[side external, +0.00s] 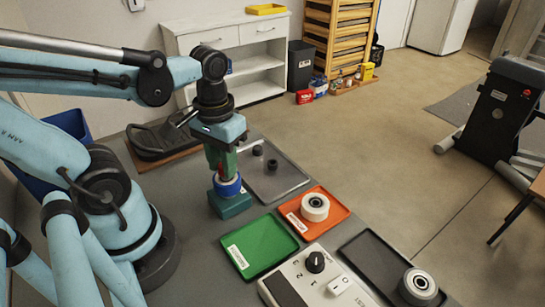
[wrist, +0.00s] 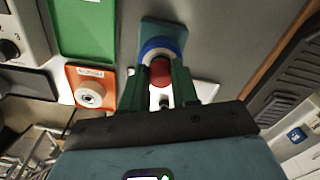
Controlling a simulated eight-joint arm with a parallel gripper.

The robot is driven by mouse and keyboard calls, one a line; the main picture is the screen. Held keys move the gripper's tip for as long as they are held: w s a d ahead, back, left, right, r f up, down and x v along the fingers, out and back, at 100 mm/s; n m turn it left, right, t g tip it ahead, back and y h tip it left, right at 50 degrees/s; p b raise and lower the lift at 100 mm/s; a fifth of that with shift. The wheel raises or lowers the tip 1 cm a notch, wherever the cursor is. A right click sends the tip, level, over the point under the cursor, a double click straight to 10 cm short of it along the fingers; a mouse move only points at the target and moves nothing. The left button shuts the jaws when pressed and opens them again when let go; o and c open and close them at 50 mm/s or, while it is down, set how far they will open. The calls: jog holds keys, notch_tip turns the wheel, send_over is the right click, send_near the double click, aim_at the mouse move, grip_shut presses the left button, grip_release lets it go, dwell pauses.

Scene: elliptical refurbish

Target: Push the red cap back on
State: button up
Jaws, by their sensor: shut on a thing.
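My gripper (side external: 224,168) points down over a teal block (side external: 230,206) and has its green fingers shut on the red cap. In the wrist view the red cap (wrist: 160,73) shows between the fingertips (wrist: 163,78). Behind it a blue ring (wrist: 160,46) sits on the teal block (wrist: 165,29). The blue ring also shows in the side view (side external: 227,187), directly under the fingers. The fingers hide most of the cap, and I cannot tell whether it is seated on the part inside the ring.
To the right are a grey tray (side external: 287,183) with small black parts, an orange tray (side external: 333,205) with a white wheel (side external: 315,207), and a dark tray (side external: 375,262) with a grey wheel (side external: 418,285). An empty green tray (side external: 260,246) and a control box (side external: 310,285) stand in front.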

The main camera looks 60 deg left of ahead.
jog(key=shift+f, duration=0.65)
dwell(0.7)
jog(key=o, duration=1.1)
jog(key=shift+r, duration=0.15)
notch_tip(320, 180, up, 12)
jog(key=shift+f, duration=0.1)
jog(key=w+f+m+t, duration=0.1)
jog(key=w+f+t, duration=0.1)
jog(key=w+d+f+m+t, duration=0.1)
jog(key=w+f+m+t, duration=0.1)
jog(key=w, duration=0.1)
jog(key=w+d+f+m+t, duration=0.1)
jog(key=w+f+t, duration=0.1)
jog(key=w+t, duration=0.1)
jog(key=shift+w+d+f, duration=0.15)
jog(key=shift+w+f, duration=0.1)
jog(key=shift+f, duration=0.05)
